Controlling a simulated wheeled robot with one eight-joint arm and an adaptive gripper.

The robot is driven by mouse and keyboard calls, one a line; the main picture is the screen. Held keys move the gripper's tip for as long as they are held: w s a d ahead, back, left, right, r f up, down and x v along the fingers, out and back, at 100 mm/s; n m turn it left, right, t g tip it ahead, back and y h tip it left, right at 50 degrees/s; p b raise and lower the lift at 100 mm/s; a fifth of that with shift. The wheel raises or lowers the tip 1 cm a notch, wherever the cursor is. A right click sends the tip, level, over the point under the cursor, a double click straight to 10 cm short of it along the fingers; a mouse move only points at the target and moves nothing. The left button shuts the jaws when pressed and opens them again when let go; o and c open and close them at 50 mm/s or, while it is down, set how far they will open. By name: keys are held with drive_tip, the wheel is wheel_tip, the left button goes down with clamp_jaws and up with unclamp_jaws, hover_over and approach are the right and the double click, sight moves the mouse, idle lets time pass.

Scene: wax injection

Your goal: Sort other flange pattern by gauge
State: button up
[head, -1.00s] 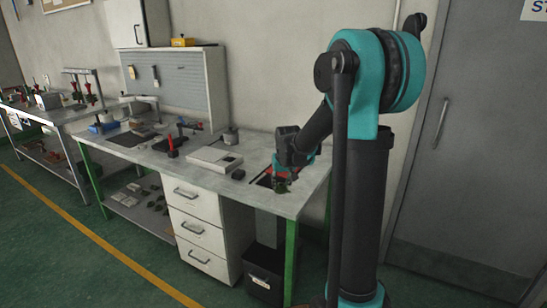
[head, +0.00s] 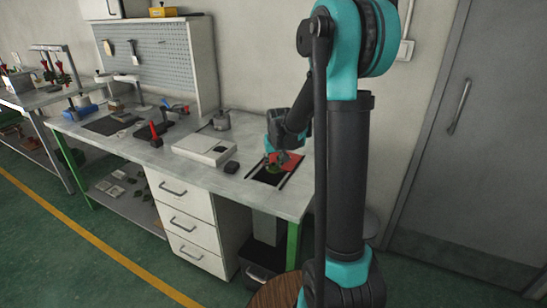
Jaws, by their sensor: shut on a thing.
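My gripper (head: 280,157) is at the right end of the workbench, pointing down and shut on a small green piece (head: 273,169), which looks like the flange pattern. The piece is small and partly hidden by the fingers. It is over a dark rectangular area with a red part (head: 290,160) in the bench top; I cannot tell whether it touches anything there.
White drawers (head: 185,220) are below. A dark bin (head: 258,275) stands under the right end. A round wooden top (head: 276,293) is near my base.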

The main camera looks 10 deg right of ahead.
drive_tip(key=shift+f, duration=1.05)
drive_tip(key=o, duration=1)
drive_tip(key=shift+o, duration=0.2)
drive_tip(key=v, duration=1.2)
drive_tip(key=s+d+f, duration=0.1)
drive_tip(key=s+f, duration=0.3)
drive_tip(key=s, duration=0.4)
drive_tip(key=s+d+f, duration=0.1)
drive_tip(key=s+f, duration=0.3)
drive_tip(key=s, duration=0.5)
drive_tip(key=s+d+f, duration=0.2)
drive_tip(key=s+f, duration=0.2)
drive_tip(key=s, duration=0.4)
drive_tip(key=shift+s, duration=0.2)
